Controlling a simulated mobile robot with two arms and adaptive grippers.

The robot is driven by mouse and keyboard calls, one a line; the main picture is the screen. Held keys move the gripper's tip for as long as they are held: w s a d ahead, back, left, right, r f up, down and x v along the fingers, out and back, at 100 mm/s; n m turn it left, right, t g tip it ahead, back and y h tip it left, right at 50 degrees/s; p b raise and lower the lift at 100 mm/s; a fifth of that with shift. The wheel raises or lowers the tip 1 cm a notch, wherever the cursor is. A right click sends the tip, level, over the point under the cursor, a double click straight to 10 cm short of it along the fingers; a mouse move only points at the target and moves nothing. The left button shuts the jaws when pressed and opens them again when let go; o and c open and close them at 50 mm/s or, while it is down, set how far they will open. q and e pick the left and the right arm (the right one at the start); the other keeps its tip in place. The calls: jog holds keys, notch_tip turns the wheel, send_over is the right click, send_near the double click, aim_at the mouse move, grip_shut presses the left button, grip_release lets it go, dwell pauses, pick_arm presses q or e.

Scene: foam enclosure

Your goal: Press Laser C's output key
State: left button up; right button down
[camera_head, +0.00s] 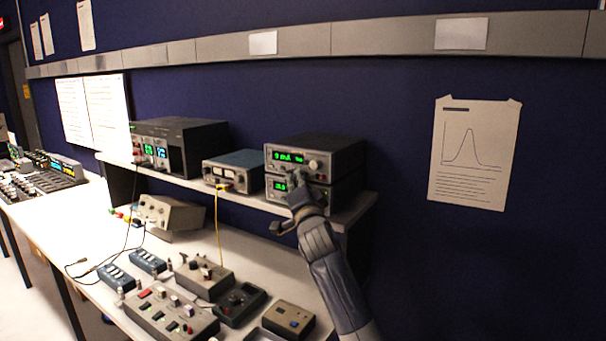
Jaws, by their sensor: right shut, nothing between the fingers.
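Two dark instruments are stacked at the right end of the shelf. The upper unit (336,155) has a green display and a round knob; the lower unit (342,195) has a smaller green display. No label reading Laser C is legible, and I cannot tell which key is its output key. My right gripper (296,179) is shut and empty, its tips at the front of the stack, near the upper unit's lower edge. It hides part of the lower unit's front. I cannot tell whether the tips touch a panel. My left gripper is out of view.
The shelf (356,212) also bears a blue-grey metered box (236,170) with a yellow cable and a larger black instrument (185,143). Several small control boxes, one a button box (168,312), crowd the bench below. A graph sheet (474,152) hangs on the blue wall.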

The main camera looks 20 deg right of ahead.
jog(key=shift+d+r, duration=0.3)
jog(key=shift+d, duration=0.05)
jog(key=shift+s+f, duration=0.1)
jog(key=shift+f, duration=0.4)
jog(key=shift+s+a+b, duration=0.1)
jog(key=shift+s+a, duration=0.4)
jog(key=shift+a, duration=0.25)
jog(key=shift+s+a+b, duration=0.15)
jog(key=shift+s+a, duration=0.4)
jog(key=shift+a, duration=0.25)
jog(key=shift+s+a+b, duration=0.1)
jog(key=shift+s+a, duration=0.4)
jog(key=shift+a, duration=0.25)
